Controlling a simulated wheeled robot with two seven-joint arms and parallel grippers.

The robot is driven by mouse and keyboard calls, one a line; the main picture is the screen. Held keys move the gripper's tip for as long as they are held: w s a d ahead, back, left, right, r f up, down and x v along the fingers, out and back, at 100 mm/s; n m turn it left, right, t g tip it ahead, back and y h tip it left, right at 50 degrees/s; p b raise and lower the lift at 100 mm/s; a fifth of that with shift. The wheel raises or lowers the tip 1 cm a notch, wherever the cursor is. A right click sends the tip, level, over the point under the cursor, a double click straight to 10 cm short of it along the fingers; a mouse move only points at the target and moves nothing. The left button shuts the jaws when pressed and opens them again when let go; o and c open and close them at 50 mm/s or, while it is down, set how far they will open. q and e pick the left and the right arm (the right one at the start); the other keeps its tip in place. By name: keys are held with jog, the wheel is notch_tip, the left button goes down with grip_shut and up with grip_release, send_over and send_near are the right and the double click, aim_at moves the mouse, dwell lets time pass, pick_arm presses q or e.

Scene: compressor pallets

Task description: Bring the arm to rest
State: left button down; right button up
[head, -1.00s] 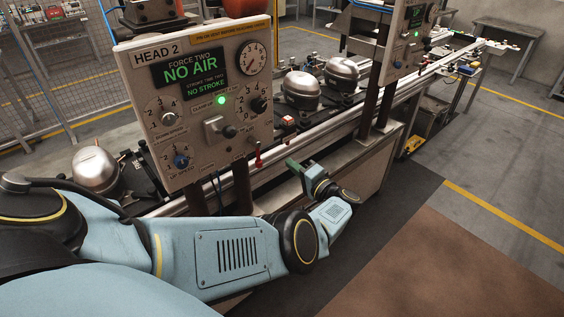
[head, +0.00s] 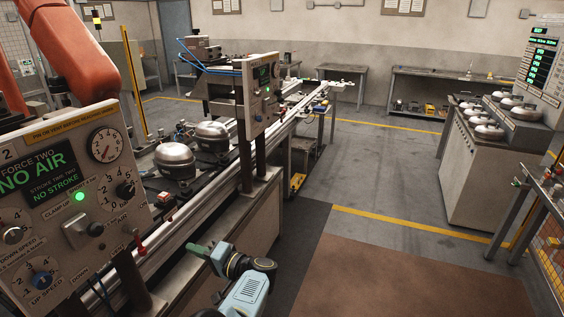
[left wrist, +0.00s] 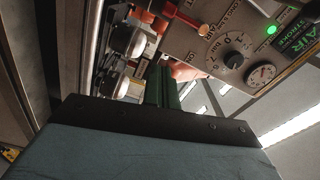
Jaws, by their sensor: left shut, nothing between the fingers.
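My left gripper (head: 203,250) shows at the bottom middle of the head view, with green fingers beside the front rail of the conveyor line. In the left wrist view its green fingers (left wrist: 165,88) are together with nothing between them. It is in front of and below the control panel (head: 65,195), which reads NO AIR and has dials, a black selector knob and a lit green lamp. The panel also shows in the left wrist view (left wrist: 250,45). A red-tipped lever (head: 139,243) stands out near the panel's lower right corner. My right gripper is not in view.
Silver compressors (head: 175,160) sit on pallets along the conveyor. A second control panel (head: 262,92) stands farther down the line. A bench with several silver parts (head: 484,125) is at the right. The brown mat (head: 420,285) and the floor between are clear.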

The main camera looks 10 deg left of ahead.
pick_arm(q)
jog(key=s+d+f+m+t+h+b, duration=0.2)
jog(key=s+f+t+h, duration=0.15)
jog(key=f, duration=0.75)
jog(key=s+d+f+m+t+h+b, duration=0.25)
jog(key=f+h, duration=0.25)
jog(key=f, duration=0.5)
jog(key=s+d+f+m+t+h+b, duration=0.1)
jog(key=s+d+f+t+h, duration=0.25)
jog(key=f, duration=0.75)
jog(key=s+d+f+g+h+b, duration=0.1)
jog(key=s+f+g+h+b, duration=0.15)
jog(key=s+f, duration=0.7)
jog(key=s+d+f+g+h+b, duration=0.1)
jog(key=s+f+g+h, duration=0.4)
jog(key=s, duration=0.7)
jog(key=s+f+n+g+y, duration=0.1)
jog(key=s+f+g, duration=0.1)
jog(key=s, duration=0.8)
jog(key=s+a+f+n+g+y+b, duration=0.1)
jog(key=s+f, duration=0.3)
jog(key=s, duration=0.5)
jog(key=shift+s+n+g, duration=0.35)
jog(key=shift+s+g, duration=0.05)
jog(key=shift+g, duration=0.3)
jog(key=shift+f, duration=0.1)
